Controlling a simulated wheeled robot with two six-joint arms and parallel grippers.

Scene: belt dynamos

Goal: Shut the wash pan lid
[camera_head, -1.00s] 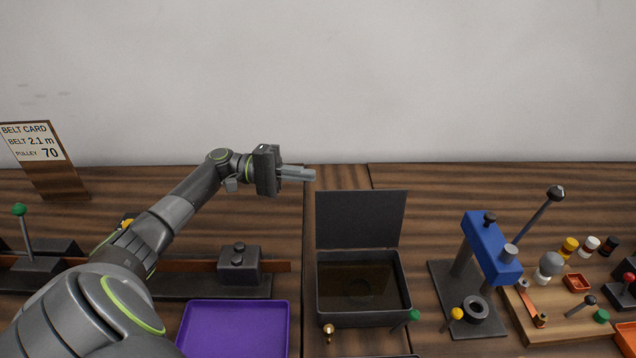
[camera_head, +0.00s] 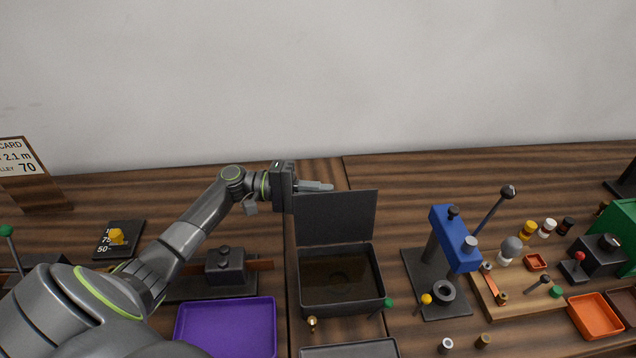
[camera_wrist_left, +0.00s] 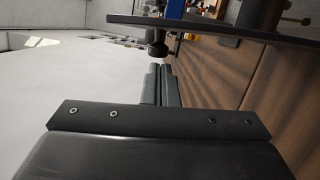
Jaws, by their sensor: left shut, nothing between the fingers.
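The wash pan (camera_head: 341,305) is a dark rectangular box on the wooden bench, with brownish liquid and a round shape inside. Its lid (camera_head: 337,220) stands open, upright at the pan's back edge. My left gripper (camera_head: 326,187) is shut and empty, at the upper edge of the lid, apparently behind it. In the left wrist view the shut fingers (camera_wrist_left: 165,85) point ahead, and the lid shows as a dark slab (camera_wrist_left: 220,32) across the top. I cannot tell whether the fingers touch the lid. My right gripper is not in view.
A purple tray (camera_head: 226,328) lies left of the pan. A blue press (camera_head: 455,240) with a lever stands to the right. A green-knobbed lever (camera_head: 388,303) and a brass knob (camera_head: 312,323) are at the pan's front. Bench behind the lid is clear.

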